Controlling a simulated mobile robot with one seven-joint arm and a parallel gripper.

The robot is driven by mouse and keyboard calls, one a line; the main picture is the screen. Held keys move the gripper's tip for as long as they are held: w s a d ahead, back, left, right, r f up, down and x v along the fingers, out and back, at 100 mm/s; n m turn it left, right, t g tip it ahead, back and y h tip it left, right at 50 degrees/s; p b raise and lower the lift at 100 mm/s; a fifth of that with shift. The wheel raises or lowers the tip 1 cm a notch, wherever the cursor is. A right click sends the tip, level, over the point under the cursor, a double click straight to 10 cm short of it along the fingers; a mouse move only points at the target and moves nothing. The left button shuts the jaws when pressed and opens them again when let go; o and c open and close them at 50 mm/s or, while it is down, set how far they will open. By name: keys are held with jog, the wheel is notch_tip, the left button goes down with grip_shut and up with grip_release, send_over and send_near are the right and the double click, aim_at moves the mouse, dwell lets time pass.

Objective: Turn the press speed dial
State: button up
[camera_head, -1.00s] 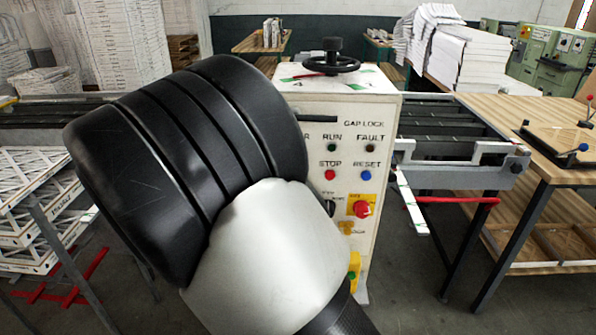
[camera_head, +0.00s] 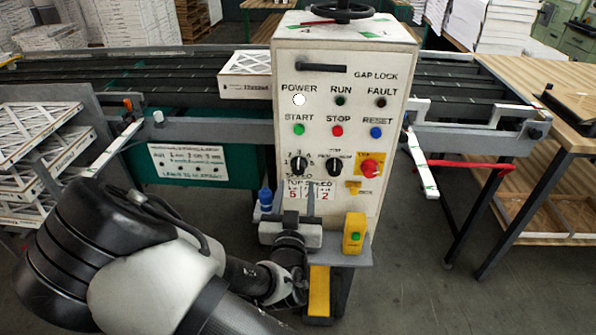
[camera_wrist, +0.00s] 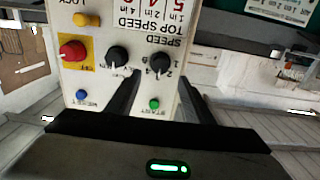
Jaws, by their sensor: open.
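The press control panel (camera_head: 345,70) stands upright in the middle of the head view. Its black speed dial (camera_head: 298,165) has a pale pointer mark and numbers around it, and sits below the green START button (camera_head: 299,129). My gripper (camera_head: 295,196) is open and empty in front of the panel, below the dial in the picture. In the wrist view the panel appears upside down. There the speed dial (camera_wrist: 159,60) lies just past the gap between my open fingertips (camera_wrist: 158,79), with no contact visible. My gripper partly hides the TOP SPEED label in the head view.
A second black dial (camera_head: 334,166) and a red knob on yellow (camera_head: 369,167) sit right of the speed dial. A yellow box with a green button (camera_head: 354,233) stands on the ledge below. A blue-topped item (camera_head: 265,197) is left of my gripper.

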aim_at(297, 170)
jog(key=w, duration=0.7)
jog(key=shift+w+d, duration=0.1)
jog(key=shift+w, duration=0.3)
jog(key=c, duration=1)
jog(key=shift+n, duration=0.3)
jog(key=n+b, duration=0.1)
jog(key=n, duration=0.2)
jog(key=shift+n, duration=2.6)
